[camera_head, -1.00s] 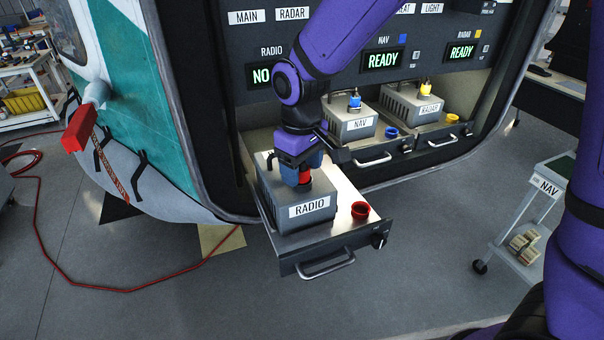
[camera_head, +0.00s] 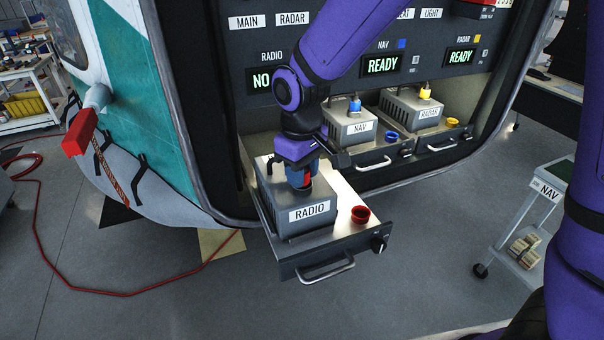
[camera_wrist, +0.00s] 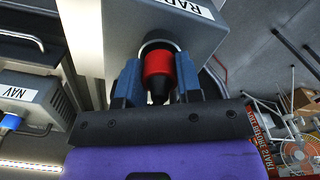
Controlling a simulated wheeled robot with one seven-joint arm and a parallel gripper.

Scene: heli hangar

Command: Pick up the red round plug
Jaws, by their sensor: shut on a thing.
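The red round plug (camera_wrist: 158,69) sits between the two blue fingers of my gripper (camera_wrist: 159,82) in the wrist view, at the RADIO box. In the head view my gripper (camera_head: 302,177) is over the top of the grey RADIO box (camera_head: 312,215), and only a sliver of the red plug (camera_head: 307,178) shows between the fingers. The fingers are shut on the plug. The plug's far end is at the box, and I cannot tell whether it is seated in a socket.
The RADIO drawer (camera_head: 330,244) is pulled out, with a red round cap or socket (camera_head: 361,214) on its right. The NAV box (camera_head: 351,126) and RADAR box (camera_head: 417,107) stand behind, with blue and yellow plugs. A NAV cart (camera_head: 540,190) stands at right.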

